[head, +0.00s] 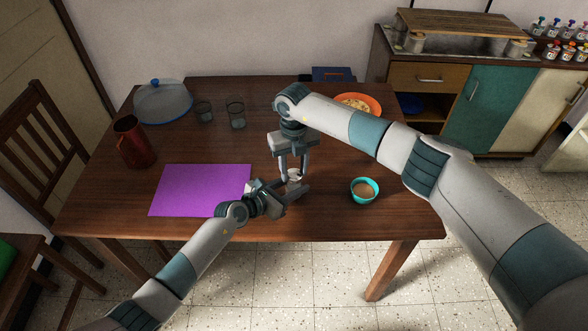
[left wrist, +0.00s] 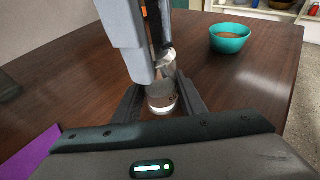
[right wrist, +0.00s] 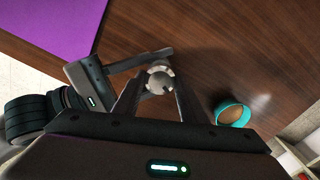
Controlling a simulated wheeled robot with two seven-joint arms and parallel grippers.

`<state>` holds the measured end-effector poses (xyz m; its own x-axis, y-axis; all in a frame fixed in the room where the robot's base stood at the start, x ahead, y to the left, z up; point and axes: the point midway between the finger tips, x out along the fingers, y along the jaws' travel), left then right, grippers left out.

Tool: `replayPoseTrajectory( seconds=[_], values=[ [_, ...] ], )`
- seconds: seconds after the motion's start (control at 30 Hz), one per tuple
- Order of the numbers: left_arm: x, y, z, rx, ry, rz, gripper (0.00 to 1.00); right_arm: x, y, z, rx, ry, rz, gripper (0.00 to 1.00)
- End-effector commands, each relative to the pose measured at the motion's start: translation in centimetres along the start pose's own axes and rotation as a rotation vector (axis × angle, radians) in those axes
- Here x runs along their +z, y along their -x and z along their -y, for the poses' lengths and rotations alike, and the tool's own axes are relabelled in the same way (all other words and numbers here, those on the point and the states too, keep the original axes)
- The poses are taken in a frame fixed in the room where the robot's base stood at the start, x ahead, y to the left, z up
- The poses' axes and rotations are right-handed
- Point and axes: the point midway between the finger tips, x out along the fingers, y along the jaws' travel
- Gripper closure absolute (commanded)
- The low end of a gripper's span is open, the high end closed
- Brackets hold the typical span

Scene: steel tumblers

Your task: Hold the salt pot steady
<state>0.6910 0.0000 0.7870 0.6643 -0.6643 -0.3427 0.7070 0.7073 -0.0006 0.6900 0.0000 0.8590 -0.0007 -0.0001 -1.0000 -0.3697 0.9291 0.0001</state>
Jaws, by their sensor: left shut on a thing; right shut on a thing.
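The salt pot (head: 295,175) is a small clear jar with a pale metal top, upright near the table's front edge. The left wrist view shows its glass body (left wrist: 161,95) between the fingers of my left gripper (head: 294,190), which is shut on it from the side, low down. My right gripper (head: 292,172) reaches down from above, shut on the top of the pot. The right wrist view looks down on the round top (right wrist: 158,80) between the right fingers. The fingers hide part of the pot.
A teal bowl (head: 365,189) with brown contents stands just right of the pot. A purple mat (head: 203,189) lies to the left.

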Motion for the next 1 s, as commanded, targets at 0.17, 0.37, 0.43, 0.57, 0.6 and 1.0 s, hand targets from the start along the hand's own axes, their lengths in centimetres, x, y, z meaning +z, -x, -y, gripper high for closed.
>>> replayPoseTrajectory(
  seconds=[0.17,0.37,0.43,0.57,0.6,1.0],
  values=[
    [-0.06,0.02,-0.01,0.0,0.0,-0.001,0.88,0.06,0.05,0.16,-0.002,-0.169,0.002,0.84],
    [-0.07,0.02,-0.01,0.0,0.0,-0.001,0.88,0.05,0.02,0.13,-0.001,-0.36,0.002,0.84],
    [-0.07,0.02,-0.01,0.0,0.0,-0.001,0.88,0.05,0.02,0.13,-0.001,-0.426,0.002,0.84],
    [-0.08,0.02,-0.01,0.0,0.0,-0.001,0.88,0.05,0.02,0.13,-0.001,-0.55,0.002,0.84],
    [-0.08,0.02,-0.01,0.0,0.0,-0.001,0.88,0.05,0.02,0.13,-0.001,-0.587,0.002,0.84],
    [-0.09,0.03,0.0,0.0,0.0,-0.001,0.88,0.05,0.02,0.15,-0.001,-0.953,0.002,0.84]
  ],
)
